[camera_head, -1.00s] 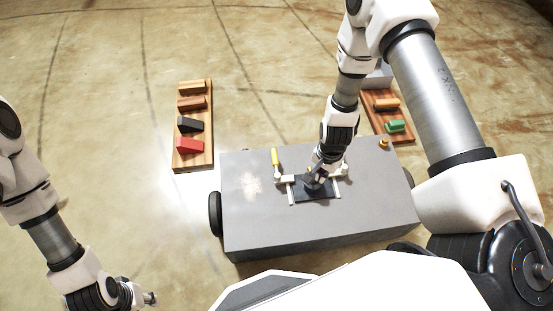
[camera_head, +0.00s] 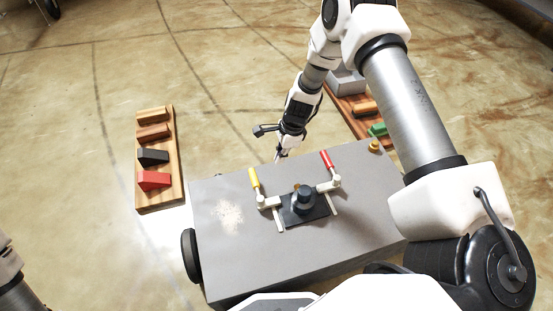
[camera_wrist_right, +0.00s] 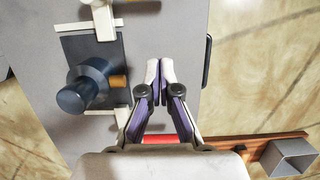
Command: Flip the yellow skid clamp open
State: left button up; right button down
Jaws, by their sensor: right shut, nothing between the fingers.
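The yellow-handled clamp (camera_head: 254,181) is on the grey cart top, left of a dark cylindrical part (camera_head: 304,199) on a black plate. Its handle points toward the cart's back edge, and its white arm reaches to the plate. A matching red-handled clamp (camera_head: 327,161) is on the right; its red grip (camera_wrist_right: 160,139) shows behind my fingers in the wrist view. My right gripper (camera_head: 280,156) is shut and empty at the cart's back edge, between the two handles and apart from the yellow one. The wrist view shows its fingertips together (camera_wrist_right: 160,70). My left gripper is out of view.
The grey cart (camera_head: 350,227) has a small brass knob (camera_head: 374,146) at its back right. A wooden rack (camera_head: 172,190) with several coloured blocks lies left of it. Another rack (camera_head: 343,105) with blocks and a grey box (camera_head: 347,83) lies behind right.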

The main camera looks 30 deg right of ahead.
jog(key=b+x, duration=0.3)
jog(key=x, duration=0.4)
jog(key=shift+s+d, duration=0.1)
jog(key=a+b, duration=0.1)
jog(key=w+a, duration=0.1)
jog(key=a, duration=0.1)
jog(key=shift+a+r+b, duration=0.15)
jog(key=shift+r+b, duration=0.1)
jog(key=shift+b, duration=0.15)
jog(key=shift+a+r, duration=0.1)
jog(key=shift+a, duration=0.25)
jog(key=shift+r, duration=0.1)
